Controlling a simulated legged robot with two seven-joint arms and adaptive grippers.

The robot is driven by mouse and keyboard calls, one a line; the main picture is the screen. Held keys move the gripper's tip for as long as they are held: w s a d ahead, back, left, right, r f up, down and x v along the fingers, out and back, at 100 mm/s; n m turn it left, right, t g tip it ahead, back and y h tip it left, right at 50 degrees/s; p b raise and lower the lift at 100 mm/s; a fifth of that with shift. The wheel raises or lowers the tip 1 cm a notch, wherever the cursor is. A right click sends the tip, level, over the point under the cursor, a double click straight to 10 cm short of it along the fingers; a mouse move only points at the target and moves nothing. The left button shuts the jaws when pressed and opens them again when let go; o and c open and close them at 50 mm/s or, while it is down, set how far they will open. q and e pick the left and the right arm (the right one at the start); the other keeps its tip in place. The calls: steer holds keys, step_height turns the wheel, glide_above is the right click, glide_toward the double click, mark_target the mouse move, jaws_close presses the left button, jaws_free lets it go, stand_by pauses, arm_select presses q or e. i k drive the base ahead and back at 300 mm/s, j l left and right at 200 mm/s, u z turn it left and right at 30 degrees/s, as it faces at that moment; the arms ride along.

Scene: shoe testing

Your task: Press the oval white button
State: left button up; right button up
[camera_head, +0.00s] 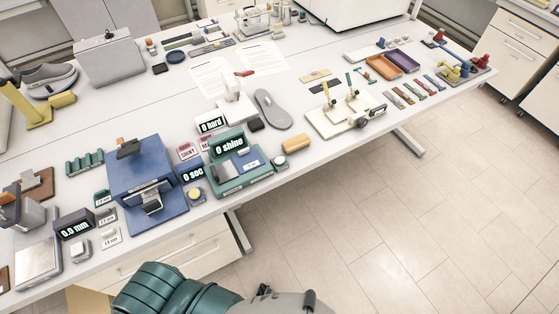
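Several small pale buttons show on the table, and their exact shapes are too small to tell apart. One whitish button (80,249) sits on a small block next to the "0.0 mm" display (74,226). A rounded pale button (196,193) is on a small base beside the "0 sec" display (193,173). Which one is the oval white button I cannot tell for certain. Neither of my grippers can be made out; only parts of my own body show at the bottom edge.
A blue press device (147,173) stands in the front left. A grey insole (272,110), a white plate with fixtures (330,121) and an orange tray (384,67) lie to the right. A shoe (50,80) is at far left. Open floor lies right of the table.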

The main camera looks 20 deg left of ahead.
mark_target(278, 160)
steer(key=i+u, duration=0.2)
steer(key=u, duration=0.15)
steer(key=i+l+u, duration=0.15)
steer(key=u, duration=0.25)
steer(key=i+l+u, duration=0.15)
steer(key=u, duration=0.2)
